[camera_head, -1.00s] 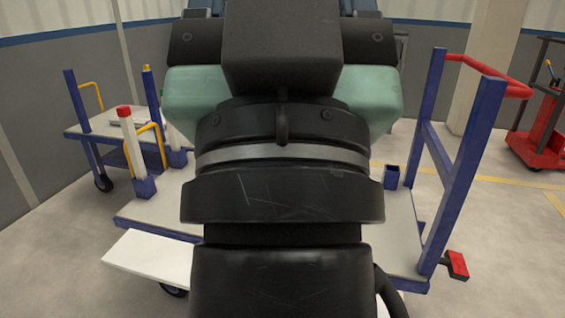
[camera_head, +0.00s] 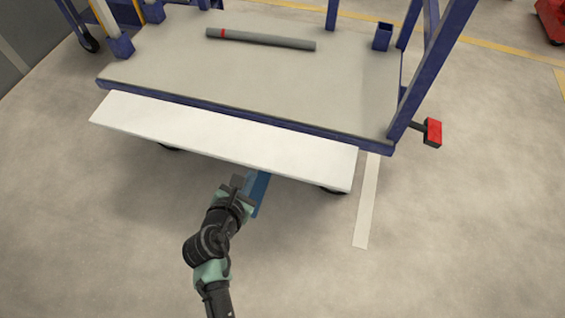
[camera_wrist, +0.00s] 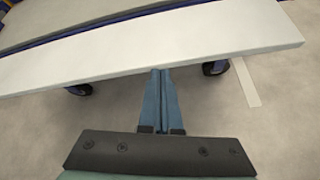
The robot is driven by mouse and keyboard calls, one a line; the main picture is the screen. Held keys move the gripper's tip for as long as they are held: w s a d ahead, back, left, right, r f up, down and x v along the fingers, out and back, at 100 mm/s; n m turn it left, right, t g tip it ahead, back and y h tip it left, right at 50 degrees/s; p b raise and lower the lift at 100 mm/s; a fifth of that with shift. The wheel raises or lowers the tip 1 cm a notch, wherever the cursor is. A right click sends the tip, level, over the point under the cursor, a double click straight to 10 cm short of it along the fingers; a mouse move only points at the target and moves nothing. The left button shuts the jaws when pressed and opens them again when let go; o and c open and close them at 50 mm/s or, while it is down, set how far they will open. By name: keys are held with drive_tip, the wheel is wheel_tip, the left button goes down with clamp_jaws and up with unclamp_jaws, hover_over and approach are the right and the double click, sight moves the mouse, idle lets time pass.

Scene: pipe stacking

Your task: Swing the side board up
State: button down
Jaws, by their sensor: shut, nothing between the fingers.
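The white side board (camera_head: 225,135) hangs along the near long side of the blue-framed cart (camera_head: 270,75), tilted down and outward from the deck edge. It crosses the upper part of the wrist view (camera_wrist: 160,50). My gripper (camera_head: 262,176) is shut and empty, with its blue fingers together at the board's lower edge, right of its middle. In the wrist view the fingertips (camera_wrist: 161,72) reach the board's near edge and seem to be just under it. Whether they touch the board I cannot tell.
A grey pipe with a red band (camera_head: 262,39) lies on the cart deck. A red-ended pedal (camera_head: 432,131) sticks out at the cart's right. Cart wheels (camera_wrist: 215,68) show beneath the board. The floor in front is clear.

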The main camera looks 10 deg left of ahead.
drive_tip(key=s+d+f+n+g, duration=0.1)
drive_tip(key=s+f+n, duration=0.2)
drive_tip(key=f, duration=0.2)
drive_tip(key=b+x, duration=0.6)
drive_tip(key=x, duration=0.3)
drive_tip(key=r, duration=0.3)
drive_tip(key=shift+w+d+r+h+b, duration=0.2)
drive_tip(key=shift+d+r+h+b, duration=0.05)
drive_tip(key=shift+r+h+b, duration=0.1)
